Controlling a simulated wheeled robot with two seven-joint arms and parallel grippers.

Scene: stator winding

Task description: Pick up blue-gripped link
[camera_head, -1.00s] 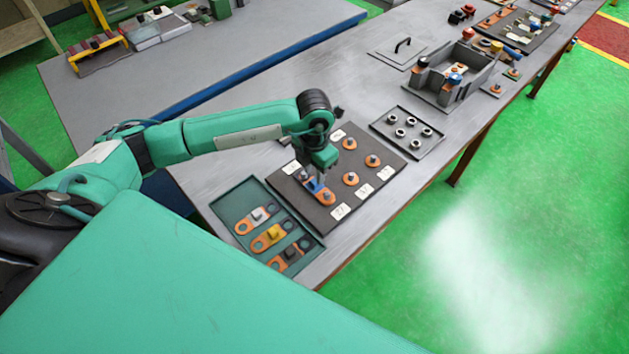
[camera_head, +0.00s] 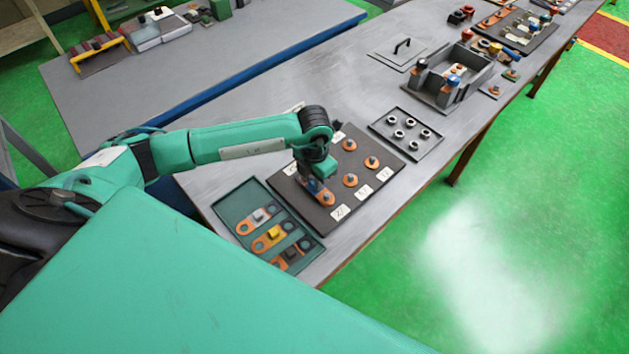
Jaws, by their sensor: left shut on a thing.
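The blue-gripped link (camera_head: 327,199) is an orange copper link with a blue grip. It lies on the dark terminal board (camera_head: 330,223), at the board's left side. My left gripper (camera_head: 315,182) is over it, pointing down, and is shut on its blue grip. The gripper and wrist hide most of the blue grip and the link's far end. I cannot tell whether the link touches the board or is slightly raised. My right gripper is not in view.
A green tray (camera_head: 232,207) with several links with grey, yellow and black grips lies in front of the board. Orange terminals (camera_head: 350,180) with studs and white labels stand on the board. A tray of rings (camera_head: 428,151) lies beyond.

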